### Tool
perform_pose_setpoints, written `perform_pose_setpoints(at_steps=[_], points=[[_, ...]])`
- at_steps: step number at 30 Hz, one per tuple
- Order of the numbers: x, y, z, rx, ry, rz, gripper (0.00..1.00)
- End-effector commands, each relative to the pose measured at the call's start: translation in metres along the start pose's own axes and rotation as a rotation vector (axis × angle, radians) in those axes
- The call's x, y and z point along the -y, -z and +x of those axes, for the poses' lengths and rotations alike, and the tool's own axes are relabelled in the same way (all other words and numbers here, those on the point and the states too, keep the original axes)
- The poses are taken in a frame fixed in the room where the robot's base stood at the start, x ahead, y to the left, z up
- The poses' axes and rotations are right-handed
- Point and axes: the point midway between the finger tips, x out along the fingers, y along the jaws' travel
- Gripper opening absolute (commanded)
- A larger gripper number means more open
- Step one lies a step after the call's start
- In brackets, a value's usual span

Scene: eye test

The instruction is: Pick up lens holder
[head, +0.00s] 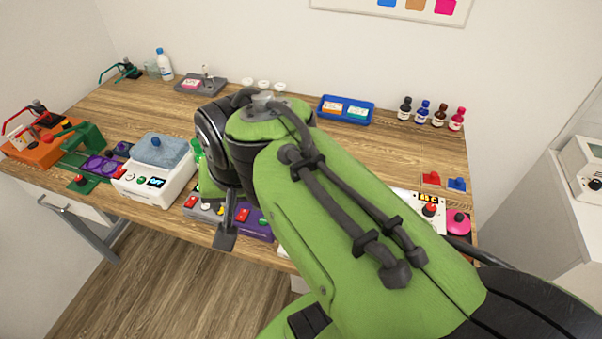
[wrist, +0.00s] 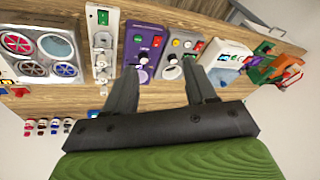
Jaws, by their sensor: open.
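I cannot tell for sure which thing is the lens holder. My gripper (wrist: 159,72) is open, with its two dark fingers spread apart and nothing visibly held between them. Between the fingers in the wrist view lie a purple box (wrist: 135,45) with red and green buttons and a round knob, and a grey box (wrist: 178,47) with small buttons and a round part. In the head view my gripper (head: 227,236) is over the table's front edge, by the purple box (head: 256,229). My arm hides much of the table's middle there.
A white device (head: 151,187) with a blue-grey top stands left of my gripper. A blue tray (head: 346,111) and small bottles (head: 439,115) stand at the back. Bare wood lies behind my arm.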

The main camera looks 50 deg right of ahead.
Motion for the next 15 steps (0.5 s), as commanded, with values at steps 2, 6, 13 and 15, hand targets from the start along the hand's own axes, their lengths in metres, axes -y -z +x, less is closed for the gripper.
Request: perform_pose_setpoints(at_steps=[2, 6, 13, 15], points=[[-0.004, 0.017, 0.004, 0.018, -0.017, 0.113, 0.56], [-0.013, 0.045, 0.013, 0.047, -0.041, 0.323, 0.56], [-0.056, 0.109, 0.039, 0.113, -0.078, 0.82, 0.56], [-0.086, 0.133, 0.052, 0.142, -0.085, 1.048, 0.56]])
